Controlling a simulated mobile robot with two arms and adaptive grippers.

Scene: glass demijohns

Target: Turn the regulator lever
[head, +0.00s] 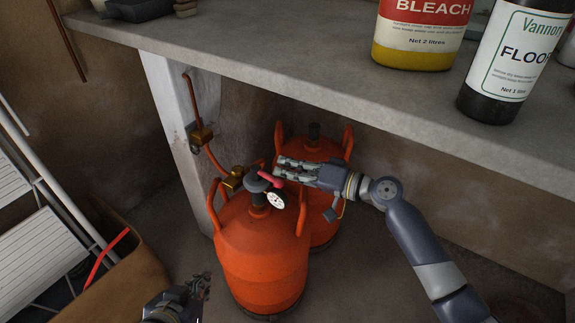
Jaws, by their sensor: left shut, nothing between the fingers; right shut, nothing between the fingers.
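The regulator (257,185) sits on top of the front orange gas cylinder (262,255), with a round white gauge (275,200) on its right side. Its red lever (267,178) slants down to the right across the regulator's top. My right gripper (279,167) comes in from the right, shut and empty. Its fingertips are right at the lever; whether they touch it I cannot tell. My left gripper (203,284) is low in the picture, left of the front cylinder, shut and empty.
A second orange cylinder (325,225) stands behind. A brass fitting and copper pipe (212,155) run up the white post (172,105). A concrete shelf (290,60) overhangs, holding a bleach bottle (420,35) and a floor-cleaner bottle (510,60). A brown box (120,280) stands left.

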